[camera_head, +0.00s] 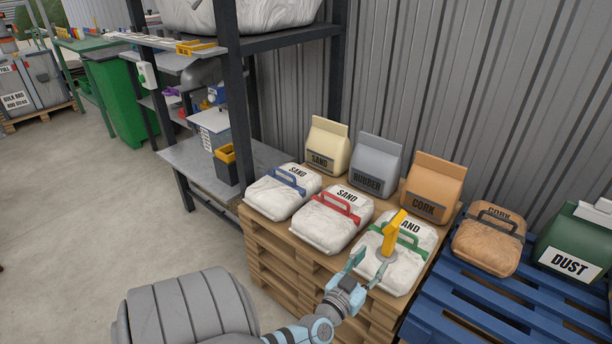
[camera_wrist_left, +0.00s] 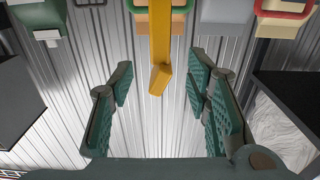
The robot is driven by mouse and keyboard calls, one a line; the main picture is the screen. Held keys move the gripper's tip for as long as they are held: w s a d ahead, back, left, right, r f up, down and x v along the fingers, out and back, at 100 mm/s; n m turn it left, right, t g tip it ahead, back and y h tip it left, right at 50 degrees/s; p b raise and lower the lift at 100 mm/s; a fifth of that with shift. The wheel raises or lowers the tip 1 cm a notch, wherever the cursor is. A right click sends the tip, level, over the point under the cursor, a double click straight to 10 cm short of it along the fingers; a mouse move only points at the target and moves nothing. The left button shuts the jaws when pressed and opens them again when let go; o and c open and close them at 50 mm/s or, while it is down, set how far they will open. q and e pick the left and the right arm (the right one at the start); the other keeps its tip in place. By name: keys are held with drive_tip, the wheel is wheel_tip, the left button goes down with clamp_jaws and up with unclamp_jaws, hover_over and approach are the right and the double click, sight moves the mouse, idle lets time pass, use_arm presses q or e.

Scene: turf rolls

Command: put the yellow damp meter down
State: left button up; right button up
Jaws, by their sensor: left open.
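The yellow damp meter (camera_head: 393,234) shows in the head view in front of the white sand bag (camera_head: 400,268) with the green handle, on the near right of the wooden pallet stack. It looks upright with a bent top; I cannot tell whether its lower end touches the bag. My left gripper (camera_head: 369,266) is just in front of it, fingers apart. In the left wrist view the meter (camera_wrist_left: 160,50) hangs in from the top edge, between and beyond the open fingers (camera_wrist_left: 160,85), touching neither. My right gripper is not in view.
Two more sand bags, with a red handle (camera_head: 334,218) and a blue handle (camera_head: 283,190), lie to the left. Upright sand, rubber (camera_head: 374,165) and cork bags stand behind. A blue pallet (camera_head: 480,309) with a cork bag and a green dust bag is at right. Dark shelving (camera_head: 235,80) rises at left.

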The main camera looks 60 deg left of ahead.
use_arm(q)
drive_tip(key=s+d+f+m+g+h, duration=0.1)
drive_tip(key=s+d+f+g+h, duration=0.15)
drive_tip(key=s+f, duration=0.6)
drive_tip(key=s+d+f+m+g+h, duration=0.1)
drive_tip(key=s+d+f+g, duration=0.3)
drive_tip(key=f, duration=0.8)
drive_tip(key=s+d+f+m+g+h, duration=0.1)
drive_tip(key=s+d+f+m+g, duration=0.15)
drive_tip(key=s+f, duration=0.65)
drive_tip(key=s+d+f+g, duration=0.1)
drive_tip(key=s+f+g, duration=0.25)
drive_tip(key=s, duration=0.55)
drive_tip(key=s+d+f+g, duration=0.1)
drive_tip(key=s+f+g, duration=0.25)
drive_tip(key=s, duration=0.45)
wheel_tip(320, 180, up, 13)
drive_tip(key=p, duration=1.3)
drive_tip(key=shift+d, duration=0.35)
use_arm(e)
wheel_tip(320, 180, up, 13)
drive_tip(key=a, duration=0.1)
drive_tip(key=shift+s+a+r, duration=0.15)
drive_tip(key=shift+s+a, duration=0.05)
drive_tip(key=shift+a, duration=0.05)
use_arm(q)
drive_tip(key=shift+s+h, duration=0.15)
drive_tip(key=shift+h, duration=0.1)
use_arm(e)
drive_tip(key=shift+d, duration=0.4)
